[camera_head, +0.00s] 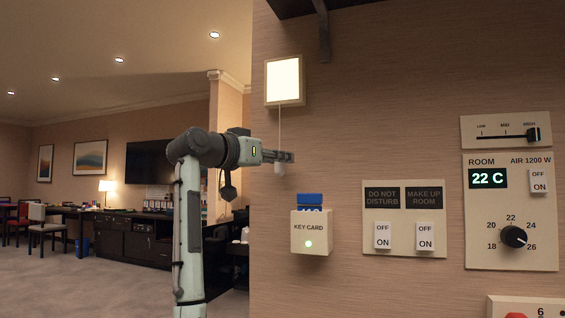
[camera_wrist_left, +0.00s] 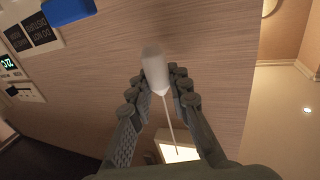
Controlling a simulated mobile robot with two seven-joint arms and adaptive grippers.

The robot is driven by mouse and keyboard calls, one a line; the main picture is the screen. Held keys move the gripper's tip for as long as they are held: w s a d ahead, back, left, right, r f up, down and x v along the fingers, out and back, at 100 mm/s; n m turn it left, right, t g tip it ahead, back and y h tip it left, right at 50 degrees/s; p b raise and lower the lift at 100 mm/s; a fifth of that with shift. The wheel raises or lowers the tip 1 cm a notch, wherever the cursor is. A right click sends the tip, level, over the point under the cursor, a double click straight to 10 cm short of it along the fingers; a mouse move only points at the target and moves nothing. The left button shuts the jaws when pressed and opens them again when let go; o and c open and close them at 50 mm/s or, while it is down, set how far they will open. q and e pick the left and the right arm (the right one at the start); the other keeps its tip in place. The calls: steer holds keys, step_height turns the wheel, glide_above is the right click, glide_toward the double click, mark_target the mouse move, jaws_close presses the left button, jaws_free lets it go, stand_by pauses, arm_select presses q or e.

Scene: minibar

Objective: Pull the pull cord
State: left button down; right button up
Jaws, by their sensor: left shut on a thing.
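The pull cord (camera_head: 280,128) is a thin pale line hanging from a square lit wall lamp (camera_head: 285,81). Its small white handle (camera_head: 279,169) hangs at the lower end. My left gripper (camera_head: 286,157) reaches in from the left and is shut on the handle. In the left wrist view, the white handle (camera_wrist_left: 154,68) sits between the two dark fingers of my left gripper (camera_wrist_left: 157,88), and the cord (camera_wrist_left: 171,127) runs to the glowing lamp (camera_wrist_left: 179,153). My right gripper is not in view.
Below the handle is a key card box (camera_head: 311,232) with a blue card and green light. A switch panel (camera_head: 404,218) and a room thermostat (camera_head: 511,212) are to its right. A dark bracket (camera_head: 323,30) hangs above. The room opens at left.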

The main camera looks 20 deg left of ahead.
arm_select(q)
steer(key=shift+f, duration=0.15)
steer(key=c, duration=1.4)
jaws_free()
steer(key=shift+s, duration=0.1)
steer(key=v, duration=1.2)
